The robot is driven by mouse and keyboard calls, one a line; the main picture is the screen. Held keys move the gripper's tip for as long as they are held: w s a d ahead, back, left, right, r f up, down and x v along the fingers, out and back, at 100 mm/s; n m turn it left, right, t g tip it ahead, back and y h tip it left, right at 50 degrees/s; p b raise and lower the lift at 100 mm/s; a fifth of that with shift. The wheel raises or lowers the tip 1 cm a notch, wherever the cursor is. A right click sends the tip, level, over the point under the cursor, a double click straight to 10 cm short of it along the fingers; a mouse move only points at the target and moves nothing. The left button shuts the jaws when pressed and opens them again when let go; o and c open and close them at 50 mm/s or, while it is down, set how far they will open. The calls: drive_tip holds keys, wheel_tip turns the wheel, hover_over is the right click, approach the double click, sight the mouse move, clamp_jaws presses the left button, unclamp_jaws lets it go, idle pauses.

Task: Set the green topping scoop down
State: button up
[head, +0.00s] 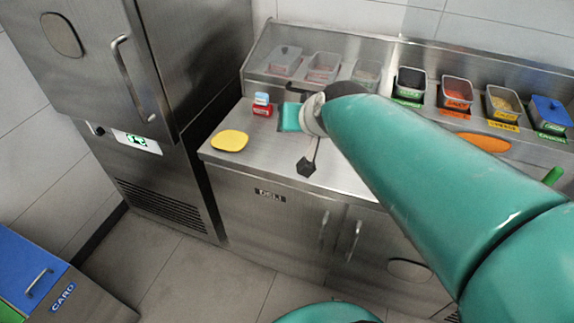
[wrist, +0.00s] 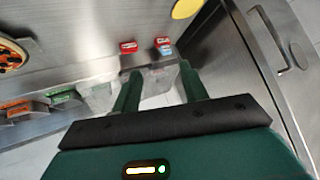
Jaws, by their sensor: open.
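My gripper (wrist: 159,72) is open in the wrist view, with its two green fingers apart and no scoop between them. In the head view my gripper (head: 290,116) is over the left part of the steel counter, partly hidden by my own arm. A small green piece (head: 552,176) shows at the right edge of the head view; it may be the green topping scoop, but I cannot tell. A dark-ended tool (head: 306,167) lies near the counter's front edge, below my gripper in the picture.
A yellow disc (head: 229,140) and small red and blue boxes (head: 262,105) are on the counter's left. Topping bins (head: 457,92) line the back, with an orange oval (head: 484,142) in front. A steel cabinet (head: 95,60) stands left. A pizza (wrist: 12,54) shows in the wrist view.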

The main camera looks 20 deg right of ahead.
drive_tip(key=s+a+f+n+g, duration=0.1)
drive_tip(key=s+a+g, duration=0.1)
drive_tip(key=s, duration=0.4)
drive_tip(key=s+a+f+n+g, duration=0.2)
drive_tip(key=s+a, duration=0.1)
drive_tip(key=s, duration=0.4)
drive_tip(key=shift+s+f, duration=0.25)
drive_tip(key=shift+a, duration=0.1)
